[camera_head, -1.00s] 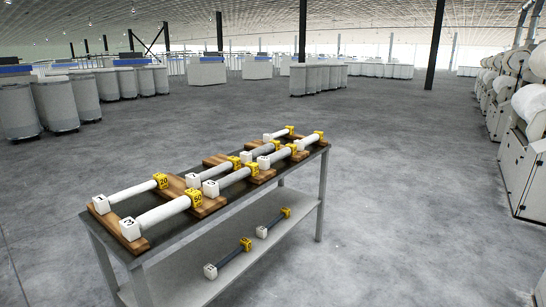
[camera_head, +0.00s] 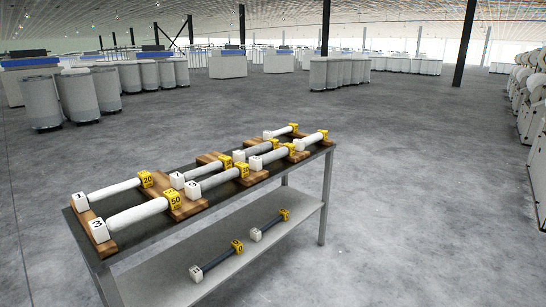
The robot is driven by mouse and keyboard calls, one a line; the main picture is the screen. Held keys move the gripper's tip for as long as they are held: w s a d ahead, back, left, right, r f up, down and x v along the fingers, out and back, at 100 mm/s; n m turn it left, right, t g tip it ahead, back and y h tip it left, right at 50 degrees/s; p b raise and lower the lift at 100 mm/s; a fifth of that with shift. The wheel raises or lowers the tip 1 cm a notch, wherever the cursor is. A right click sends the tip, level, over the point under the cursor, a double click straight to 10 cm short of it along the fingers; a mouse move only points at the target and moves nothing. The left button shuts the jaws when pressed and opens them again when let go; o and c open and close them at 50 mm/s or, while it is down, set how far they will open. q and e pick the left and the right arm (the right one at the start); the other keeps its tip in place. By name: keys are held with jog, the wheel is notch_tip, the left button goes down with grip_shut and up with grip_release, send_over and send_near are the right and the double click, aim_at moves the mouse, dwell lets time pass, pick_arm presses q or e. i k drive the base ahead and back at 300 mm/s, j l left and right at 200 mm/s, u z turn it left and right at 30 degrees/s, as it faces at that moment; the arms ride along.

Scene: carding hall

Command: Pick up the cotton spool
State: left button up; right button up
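Several white cotton spools lie across wooden cradles on a dark-topped metal table (camera_head: 150,232). Each has a white numbered block at one end and a yellow numbered block at the other. The nearest spool (camera_head: 138,214) is marked 3 and 50. Behind it lies a spool (camera_head: 113,190) marked 1 and 20. Further spools lie toward the table's far right end, among them one (camera_head: 219,180) near the middle and one (camera_head: 270,157) nearer that end. I cannot tell which spool is meant. Neither gripper is in view.
The lower shelf (camera_head: 225,278) holds two dark bars (camera_head: 217,261) (camera_head: 270,228) with end blocks. Grey cans (camera_head: 78,97) stand at the back left, more cans (camera_head: 340,73) at the back, and machines (camera_head: 530,100) along the right. The grey floor (camera_head: 420,190) right of the table is clear.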

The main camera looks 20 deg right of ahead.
aim_at(271, 144)
jog(key=i+l, duration=0.1)
jog(key=l, duration=1.1)
jog(key=i+l, duration=0.15)
jog(key=l, duration=0.45)
